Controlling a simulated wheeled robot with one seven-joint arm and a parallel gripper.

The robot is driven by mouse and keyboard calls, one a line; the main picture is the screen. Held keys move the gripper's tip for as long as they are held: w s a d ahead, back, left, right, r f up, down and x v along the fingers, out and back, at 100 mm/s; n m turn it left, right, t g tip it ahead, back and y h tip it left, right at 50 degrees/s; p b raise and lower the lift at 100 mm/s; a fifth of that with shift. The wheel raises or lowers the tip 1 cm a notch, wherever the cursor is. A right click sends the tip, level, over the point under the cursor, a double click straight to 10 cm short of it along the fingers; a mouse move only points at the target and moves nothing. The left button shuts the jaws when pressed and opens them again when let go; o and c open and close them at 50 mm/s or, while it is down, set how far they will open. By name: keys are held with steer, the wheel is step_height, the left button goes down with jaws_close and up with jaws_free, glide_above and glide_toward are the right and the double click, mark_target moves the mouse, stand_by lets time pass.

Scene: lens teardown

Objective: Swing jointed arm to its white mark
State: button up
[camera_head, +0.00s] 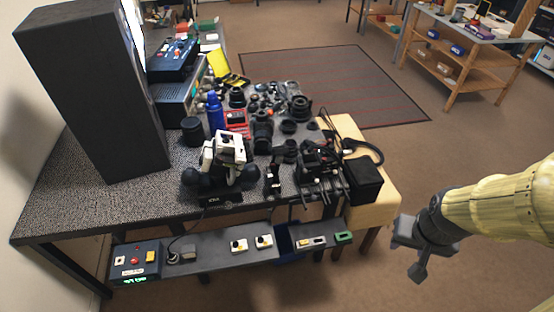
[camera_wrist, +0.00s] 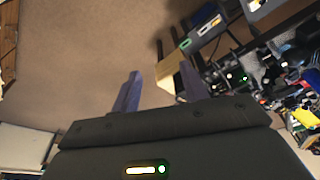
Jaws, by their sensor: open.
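My gripper (camera_head: 412,252) hangs at the right, over the floor, apart from the workbench (camera_head: 60,200). In the wrist view its two fingers (camera_wrist: 160,92) stand apart with nothing between them. I cannot single out the jointed arm with certainty. A white and black device (camera_head: 228,150) stands at the bench's front, and a small black upright fixture (camera_head: 272,178) stands to its right. A cluster of dark parts with thin legs (camera_head: 318,165) is further right. I cannot make out a white mark for a jointed arm; it may be too small or hidden.
A tall dark box (camera_head: 92,90) stands at the bench's left. A control box (camera_head: 135,262), switches (camera_head: 240,245) and a green-ended block (camera_head: 343,237) line the front shelf. A black box (camera_head: 363,180) sits on the wooden side table (camera_head: 390,200). Floor around my gripper is open.

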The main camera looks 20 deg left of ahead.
steer(key=w+a+f+n+t+b, duration=0.2)
steer(key=w+a+f+b, duration=0.1)
steer(key=w+f, duration=0.35)
steer(key=n+t+y+b, duration=0.4)
steer(key=t+y+b, duration=0.5)
steer(key=y, duration=0.3)
glide_toward(281, 161)
steer(key=v, duration=0.6)
steer(key=shift+w+d, duration=0.15)
steer(key=p+x, duration=0.2)
steer(key=x, duration=1.5)
steer(key=shift+a, duration=0.3)
